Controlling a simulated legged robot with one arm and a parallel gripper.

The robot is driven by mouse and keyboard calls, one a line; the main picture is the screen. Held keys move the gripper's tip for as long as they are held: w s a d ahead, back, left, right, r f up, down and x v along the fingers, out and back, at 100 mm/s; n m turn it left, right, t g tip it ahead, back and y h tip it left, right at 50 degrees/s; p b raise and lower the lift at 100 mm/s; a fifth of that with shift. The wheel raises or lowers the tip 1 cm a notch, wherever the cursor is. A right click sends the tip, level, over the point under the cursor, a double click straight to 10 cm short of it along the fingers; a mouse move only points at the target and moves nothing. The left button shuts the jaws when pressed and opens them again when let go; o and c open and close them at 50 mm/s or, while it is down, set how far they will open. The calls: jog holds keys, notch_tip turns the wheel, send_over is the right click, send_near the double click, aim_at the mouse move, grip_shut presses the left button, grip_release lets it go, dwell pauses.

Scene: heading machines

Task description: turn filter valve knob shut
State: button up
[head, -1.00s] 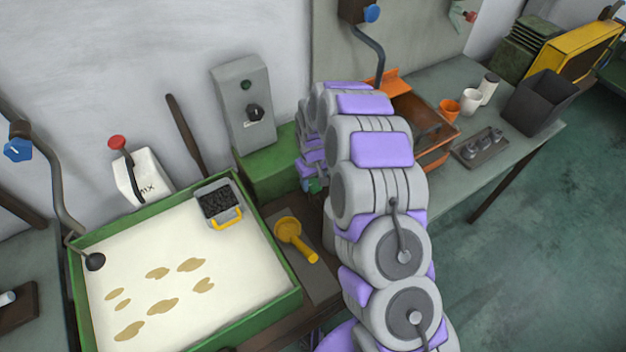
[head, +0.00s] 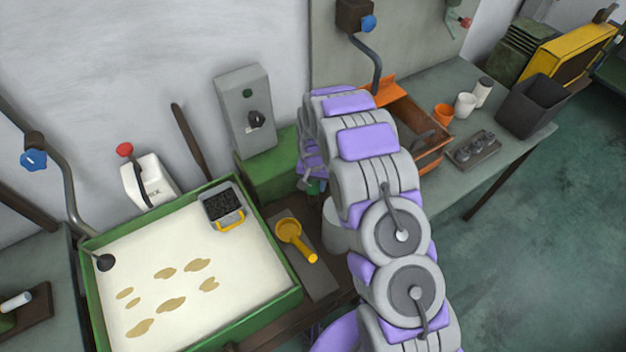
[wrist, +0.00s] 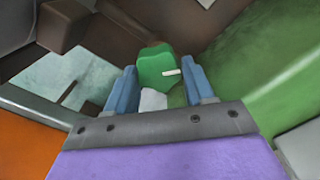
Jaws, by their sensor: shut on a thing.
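A green knob (wrist: 157,66) with a short white mark shows in the wrist view between my gripper's two blue fingers. The white mark lies roughly level and points right in that view. My gripper (wrist: 161,76) is shut on this knob. A pale piece (wrist: 153,101) shows just below the knob. In the head view my grey and purple arm hides most of the spot. Only a small green bit of the knob (head: 313,187) shows there, beside the green machine base.
A green-rimmed tray (head: 270,318) and a yellow scoop (head: 290,232) lie left of my arm. A grey switch box (head: 246,90) stands behind. An orange bin (head: 432,160) and cups are on the right bench. Blue knobs (head: 34,160) (head: 368,23) hang on pipes.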

aim_at(314, 185)
jog(key=m+p, duration=0.1)
jog(key=m, duration=0.3)
jog(key=shift+w+d+m, duration=0.1)
jog(key=shift+w+m, duration=0.05)
jog(key=shift+m, duration=0.25)
jog(key=m, duration=0.5)
jog(key=shift+d+r, duration=0.1)
jog(key=shift+m, duration=0.3)
jog(key=o, duration=1)
jog(key=shift+o, duration=0.2)
notch_tip(314, 185, up, 17)
jog(key=p, duration=0.1)
